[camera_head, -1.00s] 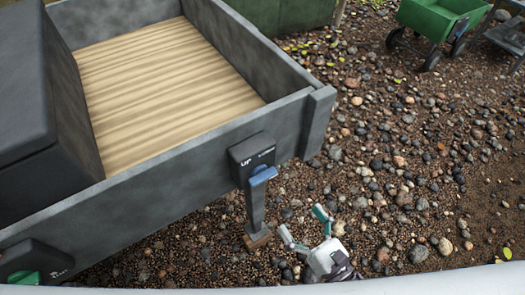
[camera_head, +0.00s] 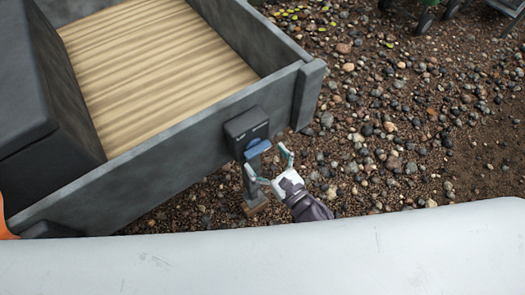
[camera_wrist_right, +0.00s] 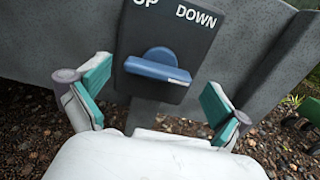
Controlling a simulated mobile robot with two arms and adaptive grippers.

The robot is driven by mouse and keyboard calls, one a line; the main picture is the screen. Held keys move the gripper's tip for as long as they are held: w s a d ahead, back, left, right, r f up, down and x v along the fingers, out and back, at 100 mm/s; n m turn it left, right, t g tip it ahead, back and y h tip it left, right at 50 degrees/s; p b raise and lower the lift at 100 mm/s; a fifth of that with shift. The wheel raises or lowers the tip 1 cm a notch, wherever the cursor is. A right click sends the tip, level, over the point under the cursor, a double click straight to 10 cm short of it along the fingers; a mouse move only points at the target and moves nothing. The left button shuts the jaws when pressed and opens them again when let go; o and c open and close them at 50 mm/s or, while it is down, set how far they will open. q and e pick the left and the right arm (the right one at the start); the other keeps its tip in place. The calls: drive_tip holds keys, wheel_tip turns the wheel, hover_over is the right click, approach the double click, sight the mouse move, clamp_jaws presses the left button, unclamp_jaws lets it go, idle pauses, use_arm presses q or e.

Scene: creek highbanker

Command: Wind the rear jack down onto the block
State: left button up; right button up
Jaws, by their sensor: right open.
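The rear jack's black control plate (camera_wrist_right: 172,27), marked UP and DOWN, is fixed to the outside of the grey box wall. Its blue handle (camera_wrist_right: 160,65) sticks out from the plate; in the head view the handle (camera_head: 258,149) sits at the plate's lower edge. The jack leg (camera_head: 253,190) runs down below it to a brown block (camera_head: 256,208) on the gravel. My left gripper is not in view.
The grey box (camera_head: 190,140) with a ribbed tan floor (camera_head: 150,60) fills the left. A dark block-shaped housing (camera_head: 45,110) stands at its left side. Gravel (camera_head: 400,130) lies open to the right. A green cart (camera_head: 425,18) is at the top right.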

drive_tip(key=shift+w+a, duration=0.35)
drive_tip(key=shift+w, duration=0.15)
drive_tip(key=c, duration=1)
drive_tip(key=shift+m, duration=0.3)
